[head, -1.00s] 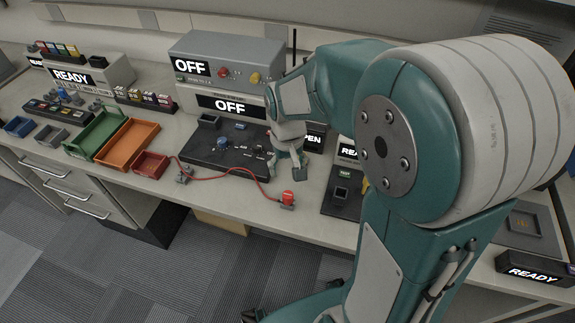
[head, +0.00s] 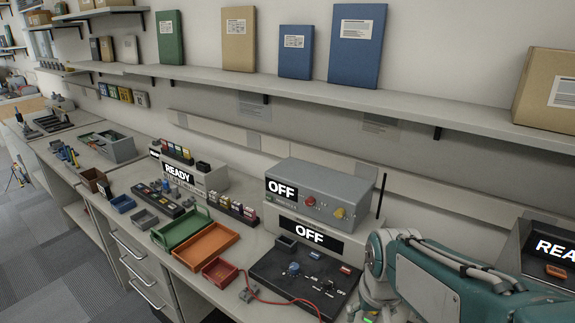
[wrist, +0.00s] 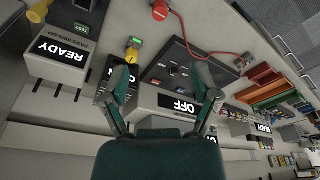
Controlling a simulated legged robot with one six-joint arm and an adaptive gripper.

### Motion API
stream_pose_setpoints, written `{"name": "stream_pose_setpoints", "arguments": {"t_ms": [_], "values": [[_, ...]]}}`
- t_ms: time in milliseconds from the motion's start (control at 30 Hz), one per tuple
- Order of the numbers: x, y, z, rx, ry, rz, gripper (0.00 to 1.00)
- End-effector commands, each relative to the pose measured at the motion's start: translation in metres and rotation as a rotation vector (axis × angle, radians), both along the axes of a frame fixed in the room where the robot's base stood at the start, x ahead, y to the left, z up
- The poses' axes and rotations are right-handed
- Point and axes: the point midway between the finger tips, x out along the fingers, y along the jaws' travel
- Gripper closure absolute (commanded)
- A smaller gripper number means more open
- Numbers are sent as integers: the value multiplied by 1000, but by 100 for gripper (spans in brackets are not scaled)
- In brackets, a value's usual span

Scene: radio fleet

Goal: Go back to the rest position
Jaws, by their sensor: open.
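My gripper (wrist: 162,84) is open in the wrist view, its two fingers apart with nothing between them. It hangs over the bench, with the grey box reading OFF (wrist: 176,103) behind the fingers. In the head view my arm is in the lower right corner, beside the black control panel (head: 296,277); the gripper's tips there are cut off or hidden. A red plug (wrist: 160,11) on a red cable lies clear of the fingers in the wrist view.
The grey OFF unit (head: 322,190), an orange tray (head: 207,246), a green tray (head: 182,228) and a red tray (head: 219,272) stand on the bench. A shelf (head: 300,87) with binders and a box (head: 548,92) runs above. The grey floor (head: 60,270) at left is clear.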

Motion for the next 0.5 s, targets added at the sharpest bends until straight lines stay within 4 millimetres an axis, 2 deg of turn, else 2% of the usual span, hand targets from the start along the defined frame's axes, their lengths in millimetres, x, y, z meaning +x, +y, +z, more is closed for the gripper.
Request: {"name": "stream_pose_setpoints", "arguments": {"t_ms": [33, 200, 333, 500], "values": [[-10, 0, 11, 0, -37, 1, 21], [-41, 0, 38, -1, -139, 6, 21], [-65, 0, 53, -2, -218, 10, 21], [-88, 0, 63, -3, -291, 14, 21]]}}
